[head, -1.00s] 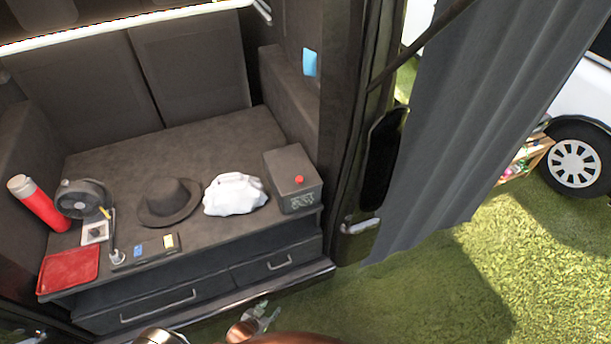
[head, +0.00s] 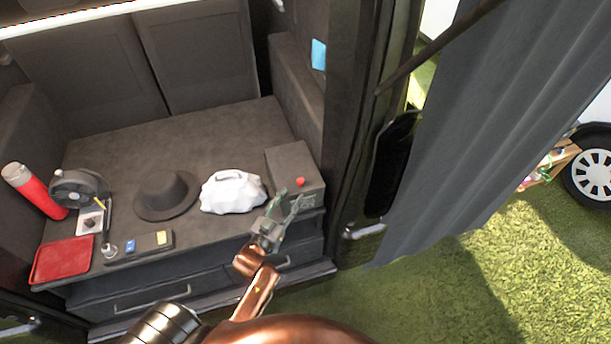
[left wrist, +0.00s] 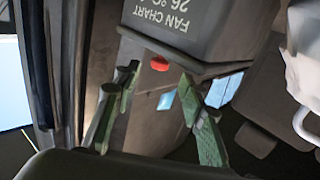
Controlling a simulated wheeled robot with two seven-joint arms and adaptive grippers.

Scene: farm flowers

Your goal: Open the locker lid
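The dark grey box (head: 288,161) with a red knob (head: 300,182) stands at the right end of the bench; I take it as the locker, and its top looks closed. In the left wrist view the box (left wrist: 205,25) appears upside down, with printed text on its face and the red knob (left wrist: 159,63) at its edge. My left gripper (head: 284,202) is in front of the box, open and empty. Its spread green-padded fingers (left wrist: 157,98) show on either side below the knob in the wrist view. I cannot tell any contact. My right gripper is not in view.
A white bag (head: 233,192) lies just left of the box, then a dark hat (head: 167,197). A fan (head: 78,187), red bottle (head: 35,190) and red tray (head: 64,260) are farther left. Drawers (head: 150,300) lie below. A door post (head: 352,130) and curtain (head: 455,140) stand right.

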